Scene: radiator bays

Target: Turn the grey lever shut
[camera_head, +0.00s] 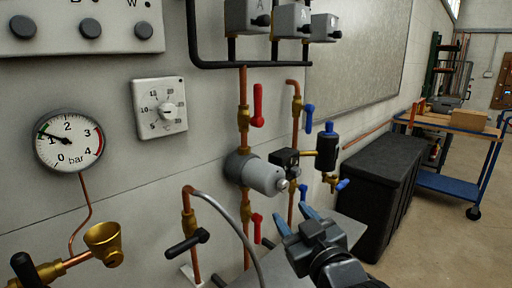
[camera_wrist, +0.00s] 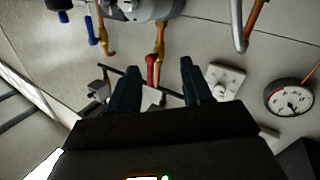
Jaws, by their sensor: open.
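A dark lever (camera_head: 188,243), grey or black, sits on the copper pipe with the grey hose at the lower middle. It points up and to the right, across the pipe. Another dark handle (camera_head: 25,272) is on the brass fitting at the lower left; I cannot tell which of these is the grey lever. My gripper (camera_head: 297,218) is open and empty, its blue fingertips right of the dark lever and apart from it. In the wrist view, the open fingers (camera_wrist: 158,84) have a lower red lever (camera_wrist: 151,68) showing between them.
A grey pump (camera_head: 258,172) stands out from the wall above my gripper. Red levers (camera_head: 258,105) and blue levers (camera_head: 309,118) sit on nearby pipes. A pressure gauge (camera_head: 69,140) hangs at left. A black chest (camera_head: 378,180) and a blue trolley (camera_head: 450,185) stand at right.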

